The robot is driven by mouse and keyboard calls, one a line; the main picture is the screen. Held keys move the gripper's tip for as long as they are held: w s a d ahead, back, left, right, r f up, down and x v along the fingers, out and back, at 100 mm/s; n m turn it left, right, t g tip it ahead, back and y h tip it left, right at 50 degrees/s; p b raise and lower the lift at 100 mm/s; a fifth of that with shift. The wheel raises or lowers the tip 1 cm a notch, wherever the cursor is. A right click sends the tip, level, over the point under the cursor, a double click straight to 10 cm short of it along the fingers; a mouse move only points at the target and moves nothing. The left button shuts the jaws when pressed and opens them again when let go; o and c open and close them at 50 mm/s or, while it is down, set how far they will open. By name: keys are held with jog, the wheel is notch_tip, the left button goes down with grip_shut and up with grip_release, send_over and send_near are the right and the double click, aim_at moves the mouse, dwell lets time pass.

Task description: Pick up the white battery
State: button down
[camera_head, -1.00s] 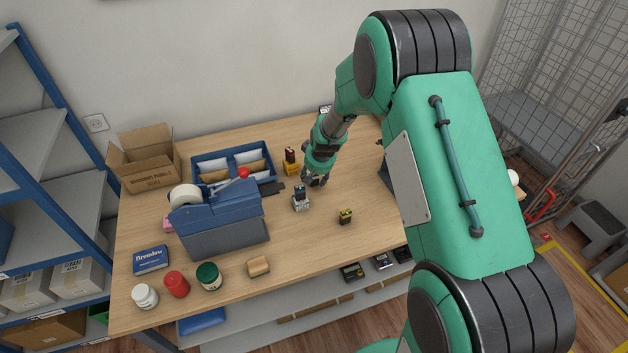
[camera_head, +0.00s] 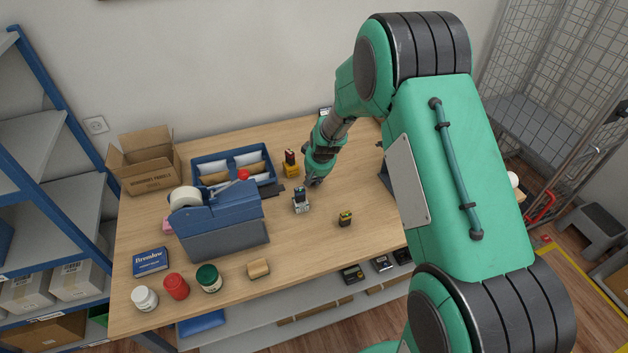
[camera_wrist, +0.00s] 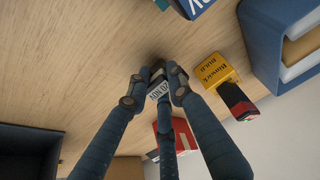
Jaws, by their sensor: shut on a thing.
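My gripper (camera_wrist: 153,92) is shut on a small block with a white lettered face and dark parts, which I take as the white battery (camera_wrist: 158,90). The fingers hide much of it in the wrist view. In the head view my gripper (camera_head: 314,183) is low over the table, and the held piece cannot be made out there. A pale block with a dark top (camera_head: 301,203) stands apart from the gripper, toward the front of the table.
A yellow block with a red and black top (camera_head: 291,166) stands left of the gripper; it also shows in the wrist view (camera_wrist: 215,71). A red object (camera_wrist: 180,134) is close to the fingers. Another yellow-and-black block (camera_head: 345,219) stands front right.

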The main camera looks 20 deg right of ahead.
jog(key=shift+r, duration=0.85)
notch_tip(320, 180, up, 2)
jog(key=shift+r+p, duration=0.15)
jog(key=shift+p, duration=0.25)
jog(key=s+a+r, duration=0.1)
jog(key=s, duration=1.5)
jog(key=shift+a+p, duration=0.3)
jog(key=shift+a, duration=0.05)
